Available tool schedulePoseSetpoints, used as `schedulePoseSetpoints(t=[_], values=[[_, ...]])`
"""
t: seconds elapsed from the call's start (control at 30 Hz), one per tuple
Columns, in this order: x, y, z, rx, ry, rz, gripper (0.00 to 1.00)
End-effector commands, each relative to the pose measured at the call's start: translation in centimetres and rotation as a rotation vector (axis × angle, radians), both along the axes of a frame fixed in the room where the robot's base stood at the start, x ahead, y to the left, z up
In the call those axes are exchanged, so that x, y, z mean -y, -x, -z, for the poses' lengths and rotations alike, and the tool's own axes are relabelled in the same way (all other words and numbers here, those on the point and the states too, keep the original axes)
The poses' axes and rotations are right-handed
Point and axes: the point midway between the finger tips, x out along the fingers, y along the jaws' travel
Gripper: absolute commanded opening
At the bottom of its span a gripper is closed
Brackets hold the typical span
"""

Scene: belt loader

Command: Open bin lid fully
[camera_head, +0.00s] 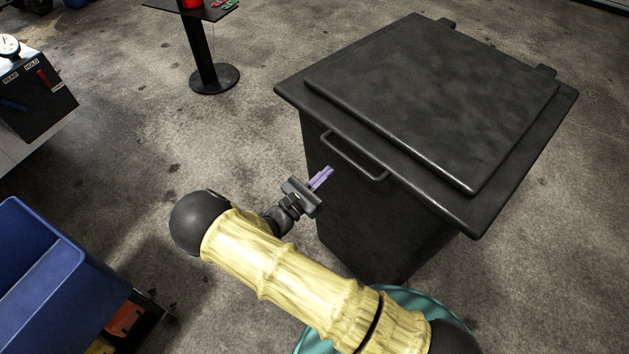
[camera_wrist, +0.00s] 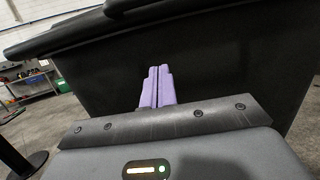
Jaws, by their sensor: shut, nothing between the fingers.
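The black bin (camera_head: 350,215) stands on the floor right of centre in the head view, with its lid (camera_head: 440,95) lying shut on top. A bar handle (camera_head: 352,160) sticks out from the lid's near left edge, and the hinges are at the far edge. My gripper (camera_head: 326,174) is shut and empty, its purple fingers pointing at the bin's front, just below and left of the handle and apart from it. In the wrist view my gripper (camera_wrist: 158,72) faces the dark bin wall (camera_wrist: 215,70), with the lid rim (camera_wrist: 60,35) and part of the handle above the fingers.
A blue bin (camera_head: 35,270) stands at the lower left, with a gauge box (camera_head: 35,95) behind it. A black post stand (camera_head: 207,60) is at the back. The floor between these and the black bin is clear.

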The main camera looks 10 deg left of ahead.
Motion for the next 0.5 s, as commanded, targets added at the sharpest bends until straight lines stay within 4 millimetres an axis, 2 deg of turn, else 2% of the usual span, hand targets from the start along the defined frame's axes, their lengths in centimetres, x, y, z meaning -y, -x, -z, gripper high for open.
schedulePoseSetpoints(t=[0.27, 0.33, 0.5], values=[[3.0, -3.7, -1.5, 0.000, -0.001, 0.003, 0.00], [2.7, -3.5, -3.1, 0.000, -0.003, 0.000, 0.00], [2.7, -3.5, -4.8, 0.000, -0.001, -0.002, 0.00]])
